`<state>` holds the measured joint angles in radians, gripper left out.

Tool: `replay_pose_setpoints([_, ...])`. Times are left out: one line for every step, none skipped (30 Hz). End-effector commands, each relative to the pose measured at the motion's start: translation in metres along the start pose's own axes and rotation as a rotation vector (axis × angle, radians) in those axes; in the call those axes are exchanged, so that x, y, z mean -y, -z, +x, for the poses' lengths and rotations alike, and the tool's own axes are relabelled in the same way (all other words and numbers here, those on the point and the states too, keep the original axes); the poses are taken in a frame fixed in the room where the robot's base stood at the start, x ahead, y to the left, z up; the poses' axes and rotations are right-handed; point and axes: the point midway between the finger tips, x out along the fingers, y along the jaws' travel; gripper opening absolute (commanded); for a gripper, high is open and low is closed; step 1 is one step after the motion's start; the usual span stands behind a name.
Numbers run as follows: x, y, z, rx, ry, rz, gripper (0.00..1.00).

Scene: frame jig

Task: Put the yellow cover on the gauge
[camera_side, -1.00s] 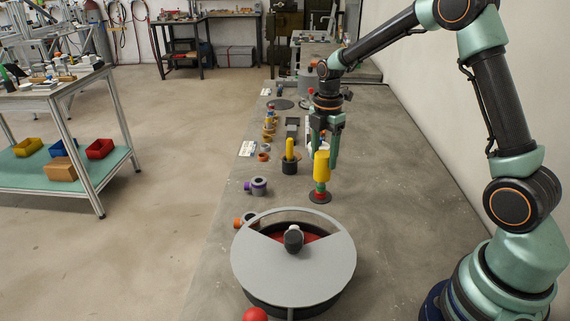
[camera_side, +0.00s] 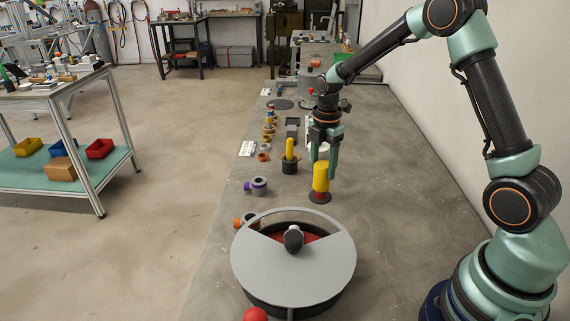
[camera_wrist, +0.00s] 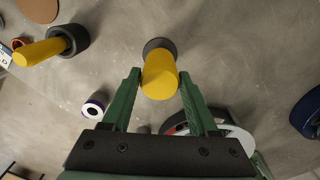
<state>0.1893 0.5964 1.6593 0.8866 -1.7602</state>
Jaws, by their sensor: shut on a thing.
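The yellow cover (camera_side: 321,178) is a short upright cylinder held at the fingertips of my gripper (camera_side: 323,168). It also shows in the wrist view (camera_wrist: 160,75) between the two green fingers (camera_wrist: 160,84). The cover is down over the gauge, whose round dark base (camera_side: 320,198) shows just beneath it. The base also shows past the cover in the wrist view (camera_wrist: 157,45). I cannot tell whether the cover is fully seated.
A large grey round fixture (camera_side: 315,275) stands in front of the gauge. A black cup with a yellow rod (camera_side: 289,150) stands to its left. A purple-ended grey fitting (camera_side: 257,187) and an orange-ended one (camera_side: 245,219) lie further left. The bench right of the gauge is clear.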

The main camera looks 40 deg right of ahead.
Motion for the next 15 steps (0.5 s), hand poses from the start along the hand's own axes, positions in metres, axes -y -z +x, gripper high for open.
replay_pose_setpoints([0.0, 0.0, 0.002, 0.0, 0.001, 0.0, 0.07])
replay_pose_setpoints([0.0, 0.0, 0.003, 0.0, 0.0, 0.0, 0.07])
replay_pose_setpoints([0.0, 0.0, 0.004, 0.0, 0.0, 0.0, 0.07])
replay_pose_setpoints([0.0, 0.0, 0.005, 0.0, 0.0, 0.0, 0.07])
replay_pose_setpoints([0.0, 0.0, 0.006, 0.0, -0.001, 0.0, 0.07])
replay_pose_setpoints([0.0, 0.0, 0.007, 0.0, 0.0, 0.0, 0.07])
replay_pose_setpoints([0.0, 0.0, 0.008, 0.0, 0.0, 0.0, 0.07])
replay_pose_setpoints([0.0, 0.0, 0.009, 0.0, 0.0, 0.0, 0.07])
replay_pose_setpoints([0.0, 0.0, 0.01, 0.0, 0.0, 0.0, 0.07])
replay_pose_setpoints([0.0, 0.0, 0.011, 0.0, 0.001, 0.0, 0.07])
replay_pose_setpoints([0.0, 0.0, 0.012, 0.0, 0.001, 0.0, 0.07])
replay_pose_setpoints([0.0, 0.0, 0.014, 0.0, 0.001, 0.0, 0.07])
replay_pose_setpoints([0.0, 0.0, 0.015, 0.0, 0.001, 0.0, 0.07])
replay_pose_setpoints([0.0, 0.0, 0.015, 0.0, 0.0, 0.0, 0.07])
replay_pose_setpoints([0.0, 0.0, 0.017, 0.0, 0.0, 0.0, 0.07])
